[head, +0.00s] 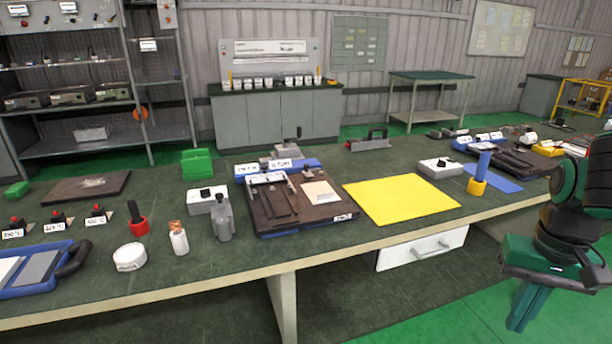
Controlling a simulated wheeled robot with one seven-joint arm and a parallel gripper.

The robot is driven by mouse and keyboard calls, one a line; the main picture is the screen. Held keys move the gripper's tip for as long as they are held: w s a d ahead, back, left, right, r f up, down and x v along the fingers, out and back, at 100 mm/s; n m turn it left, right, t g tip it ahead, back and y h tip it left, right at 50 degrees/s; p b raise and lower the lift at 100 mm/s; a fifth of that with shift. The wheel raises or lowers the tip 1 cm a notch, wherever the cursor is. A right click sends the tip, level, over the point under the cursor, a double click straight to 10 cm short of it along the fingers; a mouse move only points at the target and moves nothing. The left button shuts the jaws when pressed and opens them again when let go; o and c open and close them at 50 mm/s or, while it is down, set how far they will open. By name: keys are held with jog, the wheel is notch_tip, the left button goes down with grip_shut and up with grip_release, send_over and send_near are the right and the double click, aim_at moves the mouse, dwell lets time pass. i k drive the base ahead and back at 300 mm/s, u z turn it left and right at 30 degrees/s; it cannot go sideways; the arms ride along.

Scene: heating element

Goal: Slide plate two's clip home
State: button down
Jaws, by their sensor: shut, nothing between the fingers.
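A dark plate fixture (335,218) stands in the middle of the bench, with metal strips, a pale square and a small white label on it. A similar dark fixture (520,160) stands farther right. The labels are too small to read, so I cannot tell which is plate two. I cannot make out the clip for certain on either fixture. My gripper (516,322) is at the right, in front of the bench's front edge, pointing down. Its green fingers are shut and empty, well apart from both fixtures.
A yellow mat (400,200) lies between the fixtures. A blue-and-yellow upright tool (479,173) stands right of it. A white drawer (424,248) hangs beneath the bench.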

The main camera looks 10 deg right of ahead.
aim_at(308, 173)
jog(key=u, duration=0.45)
jog(key=i, duration=1.35)
jog(key=z, duration=0.45)
